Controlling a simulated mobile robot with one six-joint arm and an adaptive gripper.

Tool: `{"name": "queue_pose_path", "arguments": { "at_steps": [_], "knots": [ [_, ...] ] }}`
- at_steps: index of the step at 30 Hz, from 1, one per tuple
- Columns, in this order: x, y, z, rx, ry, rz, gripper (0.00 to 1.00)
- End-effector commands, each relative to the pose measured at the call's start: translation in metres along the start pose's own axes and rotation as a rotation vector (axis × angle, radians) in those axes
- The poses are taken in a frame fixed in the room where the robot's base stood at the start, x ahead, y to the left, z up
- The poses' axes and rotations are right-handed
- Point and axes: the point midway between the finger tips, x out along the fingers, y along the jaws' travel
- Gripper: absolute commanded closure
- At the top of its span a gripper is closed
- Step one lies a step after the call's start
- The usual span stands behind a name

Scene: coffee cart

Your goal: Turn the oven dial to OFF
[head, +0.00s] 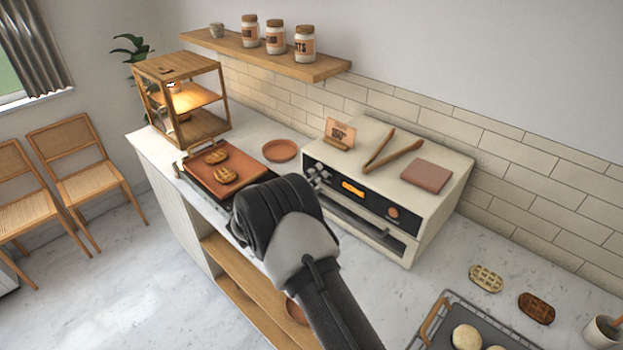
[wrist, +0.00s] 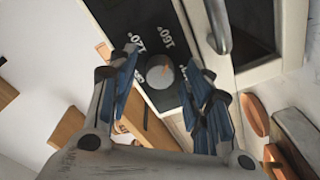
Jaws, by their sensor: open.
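The oven (head: 430,215) is a cream box on the counter with a black front panel. In the head view the gripper's fingertips are hidden behind my arm.
A tray with pastries (head: 202,170) and a wooden display case (head: 182,100) stand to the left. Tongs (head: 393,155), a card and a reddish block top the oven. A baking tray (head: 425,330) lies at front right.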

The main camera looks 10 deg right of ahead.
Motion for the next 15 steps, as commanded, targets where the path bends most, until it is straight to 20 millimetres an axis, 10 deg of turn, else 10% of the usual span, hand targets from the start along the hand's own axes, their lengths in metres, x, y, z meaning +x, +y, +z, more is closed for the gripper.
{"name": "queue_pose_path", "arguments": {
  "at_steps": [15],
  "knots": [
    [-0.0004, 0.0001, 0.0002, 0.0, -0.001, 0.0, 0.79]
  ]
}}
